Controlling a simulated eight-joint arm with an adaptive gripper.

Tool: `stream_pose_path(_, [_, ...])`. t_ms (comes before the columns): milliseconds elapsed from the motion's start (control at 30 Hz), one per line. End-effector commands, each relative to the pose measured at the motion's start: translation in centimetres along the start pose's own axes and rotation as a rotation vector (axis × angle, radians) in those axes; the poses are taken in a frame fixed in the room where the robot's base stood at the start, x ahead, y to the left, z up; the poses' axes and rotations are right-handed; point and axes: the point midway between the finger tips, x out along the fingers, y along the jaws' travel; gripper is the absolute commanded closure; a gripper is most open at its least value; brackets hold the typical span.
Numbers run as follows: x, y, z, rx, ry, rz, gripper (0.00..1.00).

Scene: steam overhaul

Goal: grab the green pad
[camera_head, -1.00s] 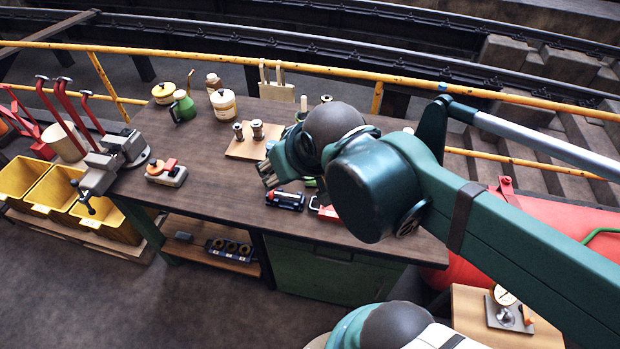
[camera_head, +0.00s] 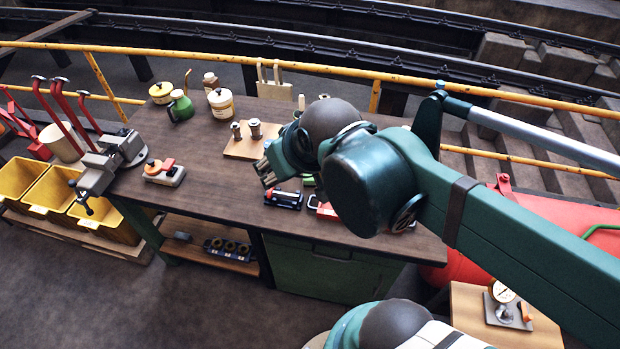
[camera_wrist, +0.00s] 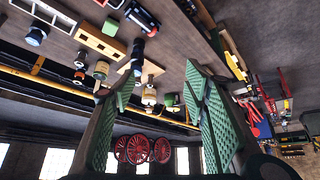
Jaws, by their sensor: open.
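A small green block (camera_wrist: 110,27), which I take for the green pad, lies on the bench in the wrist view, between a black tool and a wooden piece. In the head view a bit of green (camera_head: 308,181) shows beside my arm, which hides most of it. My gripper (camera_head: 267,173) is above the bench, to the left of that green bit in the head view. In the wrist view the two green ribbed fingers of my gripper (camera_wrist: 160,82) are spread apart with nothing between them, and the green block is beyond them at the upper left.
A black tool (camera_head: 284,199) and a red item (camera_head: 325,210) lie near the bench's front edge. A wooden board (camera_head: 243,148) with metal fittings, a green oil can (camera_head: 181,106) and cream pots stand farther back. A vise (camera_head: 112,160) is at the left end. The bench's middle left is clear.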

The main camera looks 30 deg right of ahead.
Motion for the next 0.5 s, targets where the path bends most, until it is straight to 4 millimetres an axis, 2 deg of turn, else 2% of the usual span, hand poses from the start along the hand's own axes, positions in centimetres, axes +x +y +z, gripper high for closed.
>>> stream_pose_path(267, [1.4, 1.0, -1.1, -0.066, -0.042, 0.010, 0.55])
stream_pose_path(500, [3.5, 2.3, -2.2, -0.159, -0.102, 0.016, 0.55])
